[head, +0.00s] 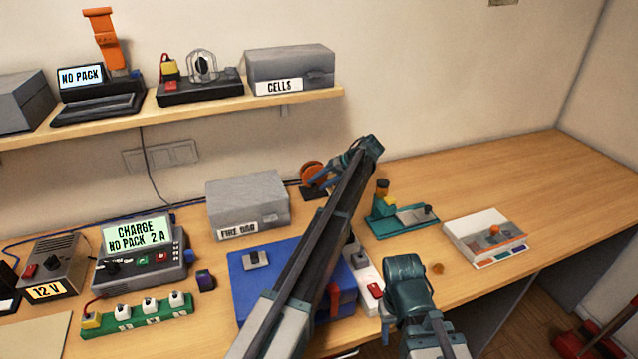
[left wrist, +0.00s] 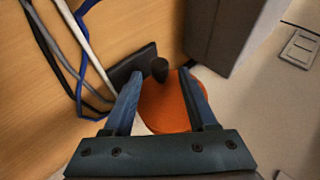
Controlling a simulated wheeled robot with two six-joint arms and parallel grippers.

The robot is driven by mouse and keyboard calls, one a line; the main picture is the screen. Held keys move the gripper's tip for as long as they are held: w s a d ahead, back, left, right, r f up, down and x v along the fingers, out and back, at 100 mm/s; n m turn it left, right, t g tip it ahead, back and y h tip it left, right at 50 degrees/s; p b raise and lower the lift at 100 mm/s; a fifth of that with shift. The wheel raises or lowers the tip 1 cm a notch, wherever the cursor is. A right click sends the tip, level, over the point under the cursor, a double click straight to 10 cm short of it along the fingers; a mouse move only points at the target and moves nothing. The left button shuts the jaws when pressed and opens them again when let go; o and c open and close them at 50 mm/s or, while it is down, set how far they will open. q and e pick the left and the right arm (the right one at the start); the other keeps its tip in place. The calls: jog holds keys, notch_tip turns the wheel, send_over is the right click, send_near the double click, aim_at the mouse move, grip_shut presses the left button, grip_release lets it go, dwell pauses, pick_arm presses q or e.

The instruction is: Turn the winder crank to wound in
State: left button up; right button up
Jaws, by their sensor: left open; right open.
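The winder (head: 313,172) stands at the back of the bench against the wall, an orange disc on a dark base. In the left wrist view its orange disc (left wrist: 165,108) fills the space between my fingers, with a dark crank knob (left wrist: 160,68) near the fingertips. My left gripper (head: 318,185) is open at the winder, its fingers on either side of the knob with gaps showing. Contact with the disc cannot be told. My right gripper (head: 388,322) is open and empty over the front of the bench, beside the white power strip (head: 361,268).
A grey fire bag box (head: 248,205) stands left of the winder; its side shows close in the wrist view. Blue and grey cables (left wrist: 75,50) run beside the winder. A blue case (head: 250,290) lies under my left arm.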

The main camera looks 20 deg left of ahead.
pick_arm(q)
jog(key=p+v, duration=0.8)
jog(key=v, duration=0.5)
jog(key=shift+p, duration=0.4)
